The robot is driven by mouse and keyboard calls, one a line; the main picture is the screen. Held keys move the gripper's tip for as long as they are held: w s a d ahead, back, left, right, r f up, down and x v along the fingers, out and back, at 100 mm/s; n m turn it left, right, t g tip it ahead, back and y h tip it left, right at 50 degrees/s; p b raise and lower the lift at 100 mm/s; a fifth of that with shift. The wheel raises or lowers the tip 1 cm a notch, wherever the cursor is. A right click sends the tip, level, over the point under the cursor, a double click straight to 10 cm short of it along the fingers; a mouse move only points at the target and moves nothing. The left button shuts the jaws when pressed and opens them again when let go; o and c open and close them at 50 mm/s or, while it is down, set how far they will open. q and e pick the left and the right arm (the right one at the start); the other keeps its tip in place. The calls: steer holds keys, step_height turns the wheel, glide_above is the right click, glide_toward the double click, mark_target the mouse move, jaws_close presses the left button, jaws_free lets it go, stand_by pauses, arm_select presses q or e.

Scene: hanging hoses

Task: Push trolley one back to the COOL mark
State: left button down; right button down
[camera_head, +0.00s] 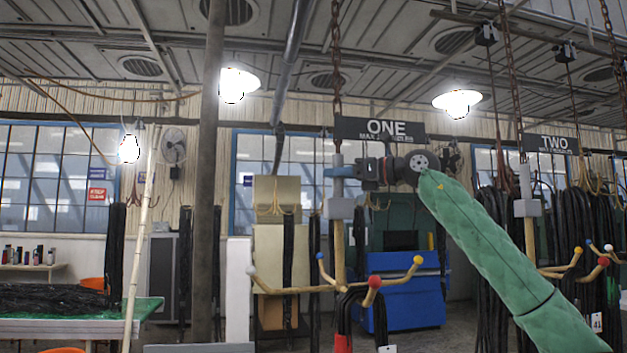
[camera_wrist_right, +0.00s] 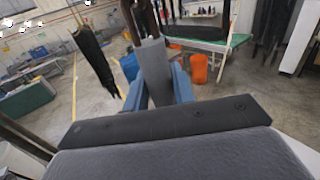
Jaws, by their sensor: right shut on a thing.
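Trolley one hangs from a rusty chain under the black ONE sign (camera_head: 380,131). It has an upright post (camera_head: 339,240), a grey block (camera_head: 341,208), and wooden arms tipped with red, yellow, blue and white balls. Dark hoses hang from it. My right gripper (camera_head: 343,172), on a green-sleeved arm, is shut on the upper post, above the block. In the right wrist view the grey part of trolley one (camera_wrist_right: 155,70) sits between the blue fingers (camera_wrist_right: 160,90). My left gripper is out of view. I see no COOL mark in either view.
Trolley two's post (camera_head: 530,235) with hoses hangs to the right under the TWO sign (camera_head: 553,144). A blue bin (camera_head: 402,290) stands behind trolley one. A grey column (camera_head: 207,180) and green-topped table (camera_head: 80,326) are left. An orange bucket (camera_wrist_right: 199,68) stands on the floor.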

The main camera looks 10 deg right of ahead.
steer(key=shift+d+r, duration=0.1)
steer(key=shift+d, duration=1)
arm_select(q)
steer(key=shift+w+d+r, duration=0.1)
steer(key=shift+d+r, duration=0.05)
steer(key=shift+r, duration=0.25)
arm_select(e)
steer(key=c, duration=1.2)
jaws_free()
steer(key=shift+a, duration=0.1)
steer(key=shift+s+d+b, duration=0.15)
steer(key=shift+d+b, duration=0.2)
arm_select(q)
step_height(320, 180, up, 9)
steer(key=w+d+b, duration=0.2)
steer(key=shift+b, duration=0.4)
arm_select(e)
steer(key=v, duration=0.7)
